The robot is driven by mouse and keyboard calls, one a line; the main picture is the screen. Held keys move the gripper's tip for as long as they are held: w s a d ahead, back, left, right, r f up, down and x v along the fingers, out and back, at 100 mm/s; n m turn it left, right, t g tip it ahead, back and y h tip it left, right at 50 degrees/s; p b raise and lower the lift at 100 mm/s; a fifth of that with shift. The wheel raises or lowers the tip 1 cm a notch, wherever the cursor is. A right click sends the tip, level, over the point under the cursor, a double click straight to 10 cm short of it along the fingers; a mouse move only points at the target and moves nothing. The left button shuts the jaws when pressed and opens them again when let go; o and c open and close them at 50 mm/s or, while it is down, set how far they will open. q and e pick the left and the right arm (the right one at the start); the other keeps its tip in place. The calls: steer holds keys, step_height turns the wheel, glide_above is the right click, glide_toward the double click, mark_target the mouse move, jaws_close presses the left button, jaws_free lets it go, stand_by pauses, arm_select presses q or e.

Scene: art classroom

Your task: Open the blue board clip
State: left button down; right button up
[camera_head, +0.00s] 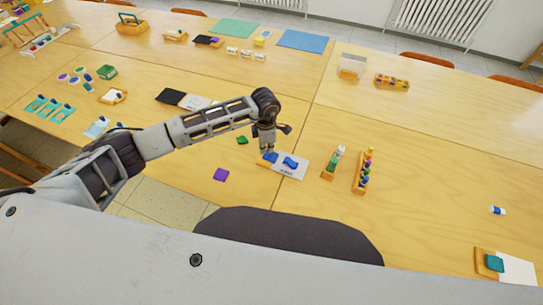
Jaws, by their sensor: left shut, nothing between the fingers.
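A white card (288,171) with dark print lies on the table near the front middle. A wavy blue piece (291,162) lies on the card. Another blue piece (271,157), at the card's left end beside an orange edge, looks like the blue board clip, but it is too small to tell whether it is open or shut. My left gripper (267,150) points down right at this blue piece, fingers together and empty. I cannot tell whether the fingertips touch it, and they partly cover it. My right gripper is out of view.
The table at right is mostly clear.

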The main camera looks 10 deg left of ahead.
mark_target(267, 154)
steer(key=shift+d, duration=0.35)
arm_select(q)
steer(key=shift+f+b, duration=0.35)
steer(key=shift+f, duration=0.05)
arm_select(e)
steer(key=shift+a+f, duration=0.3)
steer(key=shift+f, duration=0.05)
arm_select(q)
steer(key=shift+f+b, duration=0.35)
steer(key=shift+f, duration=0.05)
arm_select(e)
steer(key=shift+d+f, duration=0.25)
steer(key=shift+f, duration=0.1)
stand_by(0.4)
arm_select(q)
steer(key=shift+f, duration=0.35)
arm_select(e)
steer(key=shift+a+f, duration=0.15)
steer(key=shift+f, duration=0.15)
arm_select(q)
steer(key=shift+r, duration=0.1)
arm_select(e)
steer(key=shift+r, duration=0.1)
arm_select(q)
steer(key=shift+r, duration=0.55)
steer(key=shift+r+p, duration=1.55)
steer(key=shift+r, duration=1.3)
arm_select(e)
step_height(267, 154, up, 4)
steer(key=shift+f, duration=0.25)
